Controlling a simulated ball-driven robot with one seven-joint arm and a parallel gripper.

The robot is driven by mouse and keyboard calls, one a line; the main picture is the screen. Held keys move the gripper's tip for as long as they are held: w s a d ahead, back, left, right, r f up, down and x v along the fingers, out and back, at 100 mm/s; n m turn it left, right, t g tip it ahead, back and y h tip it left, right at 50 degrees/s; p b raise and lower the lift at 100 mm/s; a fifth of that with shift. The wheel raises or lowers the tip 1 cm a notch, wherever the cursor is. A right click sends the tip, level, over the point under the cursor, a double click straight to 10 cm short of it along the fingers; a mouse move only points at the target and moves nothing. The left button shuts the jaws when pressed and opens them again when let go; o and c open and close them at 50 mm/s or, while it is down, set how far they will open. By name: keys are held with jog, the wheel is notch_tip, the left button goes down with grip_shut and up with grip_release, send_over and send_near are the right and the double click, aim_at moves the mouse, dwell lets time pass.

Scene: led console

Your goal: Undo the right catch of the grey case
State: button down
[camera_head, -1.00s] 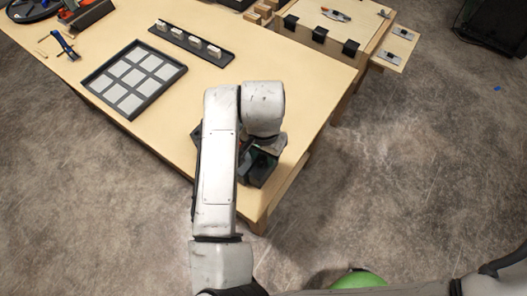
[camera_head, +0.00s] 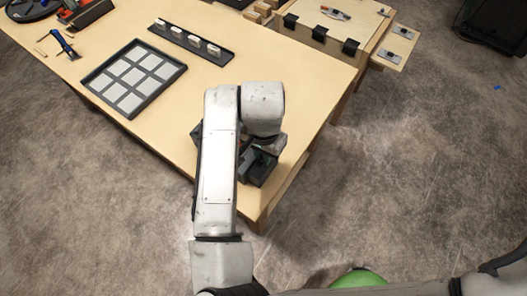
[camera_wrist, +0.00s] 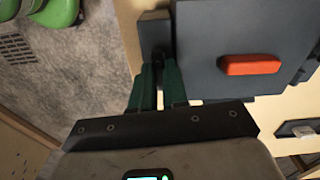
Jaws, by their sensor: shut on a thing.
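The grey case (camera_head: 258,177) sits near the table's front corner in the head view, mostly hidden under my arm. In the wrist view the case (camera_wrist: 220,35) shows as a flat grey surface with an orange-red bar (camera_wrist: 250,65) on it. A dark catch (camera_wrist: 154,32) sticks out at its left edge in that view. My gripper (camera_wrist: 159,68) has its two green fingers close together at this catch, shut on it. The exact contact at the fingertips is dark and hard to make out. In the head view my arm mostly hides the gripper.
A grid tray (camera_head: 135,78) and a dark rack with several white pieces (camera_head: 191,42) lie farther back on the table (camera_head: 275,75). A blue-handled tool (camera_head: 65,45) lies at the far left. The floor to the right is open.

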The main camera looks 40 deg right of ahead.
jog(key=shift+m+b, duration=0.3)
jog(key=shift+m, duration=0.4)
jog(key=c, duration=1.1)
grip_release()
jog(key=shift+c, duration=0.2)
notch_tip(320, 180, up, 11)
jog(key=b, duration=0.1)
jog(key=shift+f, duration=0.1)
